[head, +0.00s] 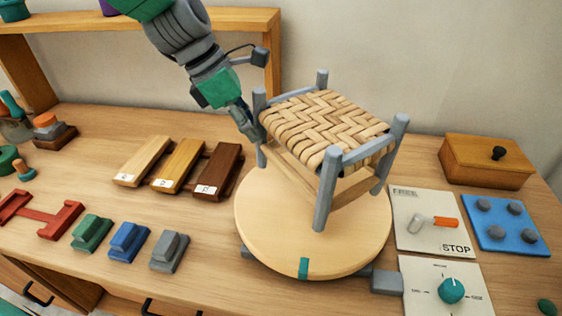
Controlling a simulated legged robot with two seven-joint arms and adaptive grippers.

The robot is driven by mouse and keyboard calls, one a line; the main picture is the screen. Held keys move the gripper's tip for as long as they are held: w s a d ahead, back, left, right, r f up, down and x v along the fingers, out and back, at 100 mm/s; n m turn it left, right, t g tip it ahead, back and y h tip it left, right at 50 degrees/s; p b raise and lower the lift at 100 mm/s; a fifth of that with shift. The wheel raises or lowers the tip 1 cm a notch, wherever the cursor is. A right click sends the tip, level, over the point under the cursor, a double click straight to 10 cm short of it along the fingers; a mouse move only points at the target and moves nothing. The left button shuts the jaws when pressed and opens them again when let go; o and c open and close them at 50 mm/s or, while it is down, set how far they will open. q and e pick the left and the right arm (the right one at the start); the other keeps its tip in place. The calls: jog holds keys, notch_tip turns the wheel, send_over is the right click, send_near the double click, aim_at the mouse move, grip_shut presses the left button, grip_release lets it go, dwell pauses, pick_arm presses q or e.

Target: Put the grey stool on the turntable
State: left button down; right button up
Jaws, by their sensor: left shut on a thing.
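The grey stool (330,125) has grey posts, pale wooden rails and a woven bark seat. It is upright, slightly tilted in the picture, over the round wooden turntable (270,235). My left gripper (255,132) comes down from the upper left and is shut on the stool at its left post. The stool's front leg ends over the turntable's disc. I cannot tell whether the legs touch it. The turntable has a green mark on its front rim. My right gripper is not in view.
Three wood sample boards (178,166) lie left of the turntable. Green, blue and grey blocks (128,241) and a red holder (40,218) are at the front left. A FREE/STOP lever panel (432,221), a dial panel (445,291), a blue tray (503,225) and a wooden box (485,162) stand right.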

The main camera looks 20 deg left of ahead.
pick_arm(q)
jog(key=f, duration=0.6)
jog(key=shift+w+d+f+b, duration=0.25)
jog(key=shift+w+f+b, duration=0.05)
jog(key=shift+f+b, duration=0.1)
jog(key=c, duration=1.7)
grip_release()
jog(key=o, duration=0.3)
jog(key=shift+a, duration=0.15)
jog(key=p, duration=0.2)
send_near(257, 152)
jog(key=shift+w+a+r, duration=0.2)
jog(key=shift+a+r, duration=0.2)
jog(key=shift+a, duration=0.45)
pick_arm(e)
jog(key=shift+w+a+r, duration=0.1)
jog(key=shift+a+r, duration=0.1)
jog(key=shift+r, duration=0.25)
